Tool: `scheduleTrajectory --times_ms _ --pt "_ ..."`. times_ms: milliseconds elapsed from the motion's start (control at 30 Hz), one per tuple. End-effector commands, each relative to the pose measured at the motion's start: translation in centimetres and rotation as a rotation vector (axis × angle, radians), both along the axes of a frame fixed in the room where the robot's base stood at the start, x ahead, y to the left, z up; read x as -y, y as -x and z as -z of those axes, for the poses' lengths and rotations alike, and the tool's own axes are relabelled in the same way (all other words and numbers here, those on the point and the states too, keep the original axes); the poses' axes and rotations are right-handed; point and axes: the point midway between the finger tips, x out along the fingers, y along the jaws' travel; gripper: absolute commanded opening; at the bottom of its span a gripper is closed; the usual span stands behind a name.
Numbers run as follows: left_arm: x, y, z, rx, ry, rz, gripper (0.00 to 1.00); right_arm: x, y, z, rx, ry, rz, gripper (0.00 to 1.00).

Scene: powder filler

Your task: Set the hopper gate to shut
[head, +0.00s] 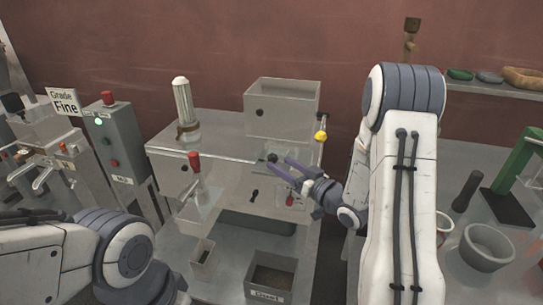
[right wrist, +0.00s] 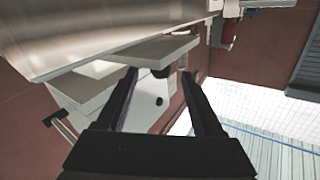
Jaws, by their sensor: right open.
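The powder filler (head: 225,170) is a grey box machine in the middle of the head view. A pale open-topped hopper (head: 283,108) stands on it. A yellow knob (head: 321,136) is at the hopper's right side, and a red-handled lever (head: 194,163) is on the machine's front left. I cannot tell which part is the gate control. My right gripper (head: 278,164) is open at the machine's upper front, by a small dark knob (head: 272,157). In the right wrist view a dark knob (right wrist: 161,72) shows between the fingers; contact is unclear. My left gripper is out of view.
A labelled bin (head: 275,267) and a small cup (head: 202,252) are below the machine. A grey control box (head: 115,140) with a red button stands left, beside a "Fine" sign (head: 64,102). A mortar-like bowl (head: 486,247) and a green stand (head: 515,165) are right.

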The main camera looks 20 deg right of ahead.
Motion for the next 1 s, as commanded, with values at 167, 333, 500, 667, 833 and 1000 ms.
scheduleTrajectory --times_ms 167,333,500,667,833,1000 --pt "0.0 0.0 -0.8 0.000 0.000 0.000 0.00 -1.3 -2.8 -0.1 0.000 0.001 -0.003 0.69" --pt "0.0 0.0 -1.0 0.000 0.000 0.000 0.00 -1.9 -4.2 -0.1 0.000 0.000 -0.003 0.69" --pt "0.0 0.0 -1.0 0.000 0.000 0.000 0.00 -2.1 -4.5 0.0 0.000 0.001 -0.003 0.69" --pt "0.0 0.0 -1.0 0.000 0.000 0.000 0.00 -2.1 -4.5 0.0 0.000 0.001 -0.003 0.65" --pt "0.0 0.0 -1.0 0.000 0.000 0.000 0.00 -2.1 -4.5 0.0 0.000 0.001 -0.003 0.00" --pt "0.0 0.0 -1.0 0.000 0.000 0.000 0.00 -2.1 -4.5 0.0 0.000 0.001 -0.003 0.00"
